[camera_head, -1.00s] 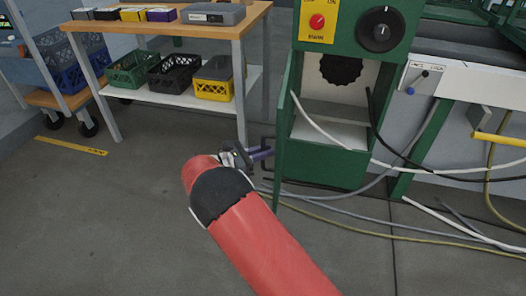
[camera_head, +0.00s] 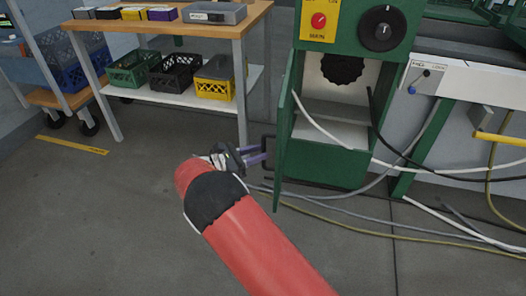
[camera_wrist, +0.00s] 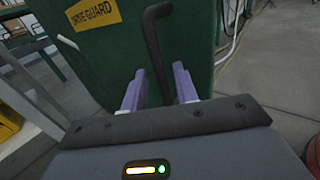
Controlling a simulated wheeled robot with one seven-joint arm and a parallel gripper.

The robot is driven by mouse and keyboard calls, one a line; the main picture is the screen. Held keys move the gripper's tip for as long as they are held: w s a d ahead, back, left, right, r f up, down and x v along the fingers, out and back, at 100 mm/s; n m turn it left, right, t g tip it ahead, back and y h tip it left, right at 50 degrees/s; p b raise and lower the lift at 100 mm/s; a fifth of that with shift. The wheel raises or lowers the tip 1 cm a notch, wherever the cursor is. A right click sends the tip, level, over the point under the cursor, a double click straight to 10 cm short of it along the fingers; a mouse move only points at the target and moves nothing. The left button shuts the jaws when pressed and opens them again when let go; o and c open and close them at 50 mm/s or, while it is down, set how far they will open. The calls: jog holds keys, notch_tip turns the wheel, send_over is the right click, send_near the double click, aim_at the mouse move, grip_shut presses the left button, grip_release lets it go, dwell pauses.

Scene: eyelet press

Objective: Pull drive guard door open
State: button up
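The green drive guard door (camera_head: 284,135) stands swung outward from the press, and the cavity behind it shows. In the wrist view the door (camera_wrist: 100,55) faces me with its yellow DRIVE GUARD label (camera_wrist: 94,13). Its black bar handle (camera_head: 268,137) is on the outer face; in the wrist view the handle (camera_wrist: 152,40) runs down to between my fingers. My gripper (camera_head: 258,154) is at the handle's lower part, left of the door. Its purple fingers (camera_wrist: 160,85) are spread, with gaps beside the handle, so it is not clamped. Whether a finger touches it cannot be told.
The press cavity (camera_head: 335,110) is open, with a dark toothed wheel (camera_head: 342,68) inside. Cables (camera_head: 330,208) lie on the floor at the right. A wooden-topped bench (camera_head: 170,27) with crates stands behind left. The floor left of my arm is clear.

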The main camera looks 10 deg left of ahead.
jog(key=v, duration=0.5)
jog(key=shift+a, duration=0.1)
dwell(0.3)
